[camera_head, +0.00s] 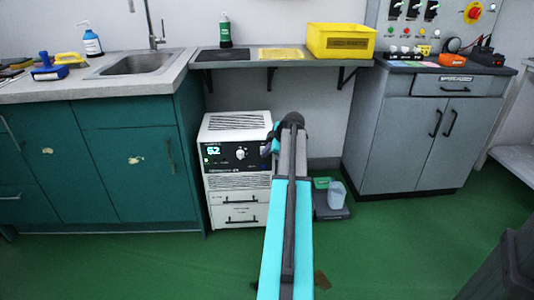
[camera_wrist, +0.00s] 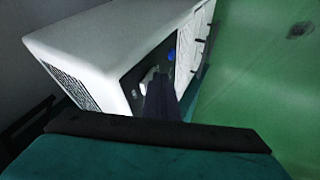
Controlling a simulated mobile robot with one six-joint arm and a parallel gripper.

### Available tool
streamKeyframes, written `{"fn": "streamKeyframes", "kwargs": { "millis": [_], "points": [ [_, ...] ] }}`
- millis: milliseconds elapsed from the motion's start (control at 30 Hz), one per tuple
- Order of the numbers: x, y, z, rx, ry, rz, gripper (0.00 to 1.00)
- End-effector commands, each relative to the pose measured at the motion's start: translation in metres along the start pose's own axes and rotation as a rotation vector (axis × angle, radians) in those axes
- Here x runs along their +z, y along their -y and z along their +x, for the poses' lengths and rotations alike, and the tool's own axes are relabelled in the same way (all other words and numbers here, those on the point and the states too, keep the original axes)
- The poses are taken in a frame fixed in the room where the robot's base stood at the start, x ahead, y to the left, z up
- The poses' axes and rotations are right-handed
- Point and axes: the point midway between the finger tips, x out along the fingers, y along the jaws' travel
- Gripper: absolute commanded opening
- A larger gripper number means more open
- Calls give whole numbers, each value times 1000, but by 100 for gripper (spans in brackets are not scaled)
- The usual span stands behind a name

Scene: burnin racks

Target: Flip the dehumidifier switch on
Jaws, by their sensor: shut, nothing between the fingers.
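The dehumidifier (camera_head: 222,183) is a white box with a black front panel, a lit "62" display and a white knob (camera_head: 240,153). It stands under the wall shelf, and it also shows tilted in the wrist view (camera_wrist: 105,40). My gripper (camera_head: 272,143) is at the right end of the panel. In the wrist view my gripper (camera_wrist: 158,90) is shut and empty, with its dark fingers in front of the panel. A blue spot (camera_wrist: 171,56) shows on the panel beyond the fingertips. I cannot make out the switch, and I cannot tell if the fingers touch the panel.
A shelf (camera_head: 225,57) with a yellow bin (camera_head: 340,41) runs above the dehumidifier. Teal cabinets (camera_head: 130,160) stand close on its left. A grey cabinet (camera_head: 395,130) stands to the right. A small tray with a container (camera_head: 337,194) is on the floor. The green floor in front is mostly clear.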

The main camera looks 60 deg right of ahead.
Motion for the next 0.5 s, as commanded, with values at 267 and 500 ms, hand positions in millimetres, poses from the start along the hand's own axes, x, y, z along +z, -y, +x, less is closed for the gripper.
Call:
{"fn": "streamKeyframes", "kwargs": {
  "millis": [267, 500],
  "points": [
    [-6, 0, -1, -2, -2, -4, 0],
    [-12, -3, -6, -3, -4, -7, 0]
  ]
}}
